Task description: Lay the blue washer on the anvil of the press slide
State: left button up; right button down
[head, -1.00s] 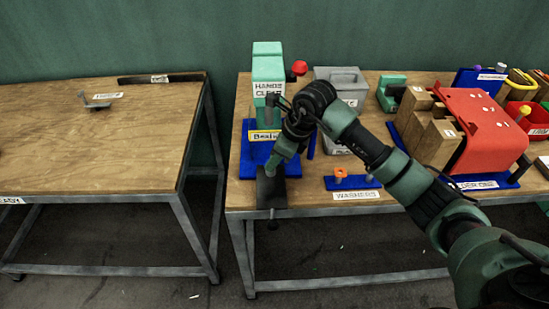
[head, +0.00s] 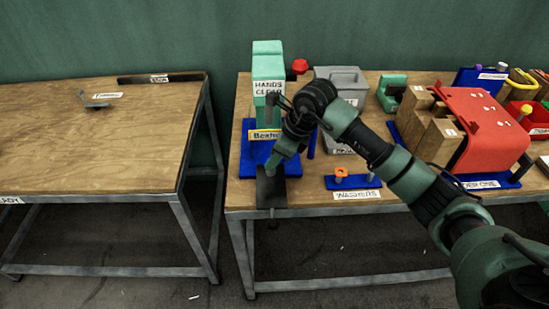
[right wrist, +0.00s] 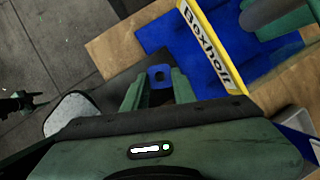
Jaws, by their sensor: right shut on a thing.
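The blue washer (right wrist: 159,76) shows in the right wrist view between the fingertips of my right gripper (right wrist: 158,86), which is shut on it. In the head view my right gripper (head: 270,168) points down over the press slide (head: 271,190), a dark plate jutting past the table's front edge. The gripper hides the washer and part of the slide there. I cannot tell whether the washer touches the anvil. The green press (head: 268,70) stands behind on a blue base (head: 248,160). My left gripper is not in view.
A blue washer rack (head: 353,183) with an orange and a purple piece stands to the right. A grey bin (head: 342,76), wooden blocks (head: 438,142) and a red sloped panel (head: 487,125) lie beyond. A second table (head: 90,140) on the left is mostly bare.

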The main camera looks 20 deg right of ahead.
jog(key=c, duration=1.1)
grip_release()
jog(key=shift+o, duration=0.2)
